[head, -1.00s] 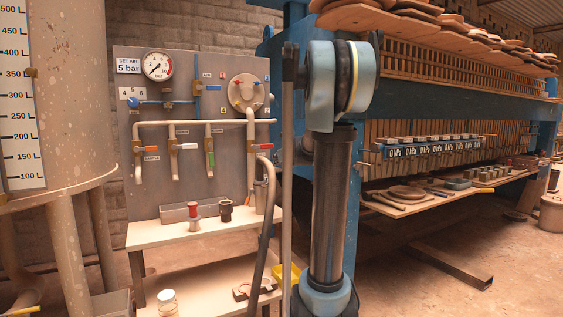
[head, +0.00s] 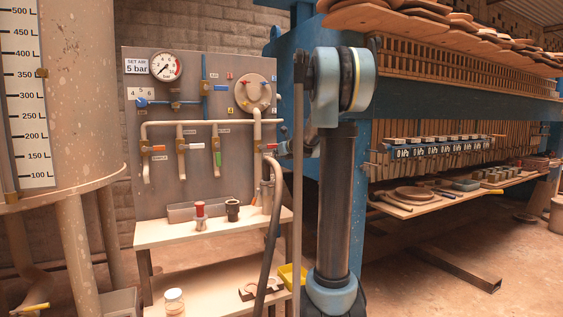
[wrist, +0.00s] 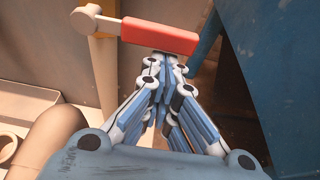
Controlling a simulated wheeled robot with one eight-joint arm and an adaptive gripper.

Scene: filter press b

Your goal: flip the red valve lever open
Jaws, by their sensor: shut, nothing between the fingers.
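The red valve lever (wrist: 160,36) crosses the upper wrist view, sticking out to the right from a pale round pivot (wrist: 88,18) on a vertical pipe. In the head view the lever (head: 267,146) is small, on the rightmost pipe of the grey panel, lying crosswise to that pipe. My gripper (wrist: 165,60) is shut and empty. Its fingertips are just below the red handle's right half in the wrist picture; I cannot tell whether they touch it. In the head view my gripper (head: 283,149) is just right of the lever, partly hidden behind my arm.
A pressure gauge (head: 166,67) is above. A blue press frame (wrist: 262,70) stands close on the right. A bench (head: 160,233) is below.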

